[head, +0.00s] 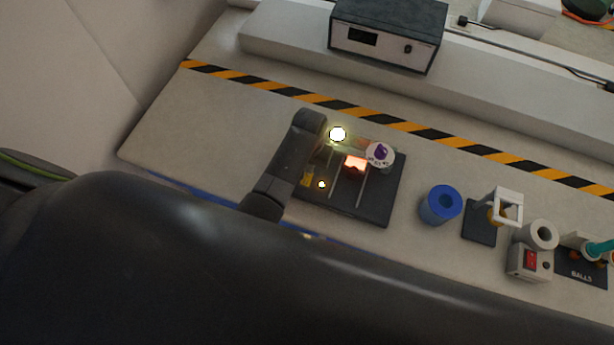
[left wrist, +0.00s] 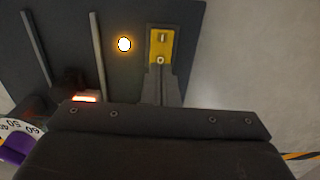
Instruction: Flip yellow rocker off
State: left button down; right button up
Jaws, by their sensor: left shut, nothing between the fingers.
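The yellow rocker (left wrist: 160,47) sits on a dark panel (left wrist: 70,35) in the left wrist view. In the head view a bit of the yellow rocker (head: 307,181) shows beside my arm. My left gripper (left wrist: 160,70) is shut and empty. Its fingertips are over the near end of the rocker and cover part of it; I cannot tell whether they touch. A small amber lamp (left wrist: 124,44) beside the rocker is lit, and this lamp (head: 322,184) also glows in the head view. My right gripper is not in view.
The panel also carries a glowing red-orange control (head: 355,164), a bright lamp (head: 337,134), two metal rails and a purple-centred dial (head: 380,153). Bare table lies beyond the panel.

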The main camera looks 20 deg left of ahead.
pick_arm(q)
jog(key=shift+f+b, duration=0.55)
jog(key=shift+f, duration=0.4)
dwell(0.9)
jog(key=shift+r, duration=0.1)
notch_tip(320, 180, up, 2)
jog(key=p, duration=0.2)
jog(key=shift+r+p, duration=0.25)
jog(key=shift+p, duration=0.1)
jog(key=shift+r, duration=2.2)
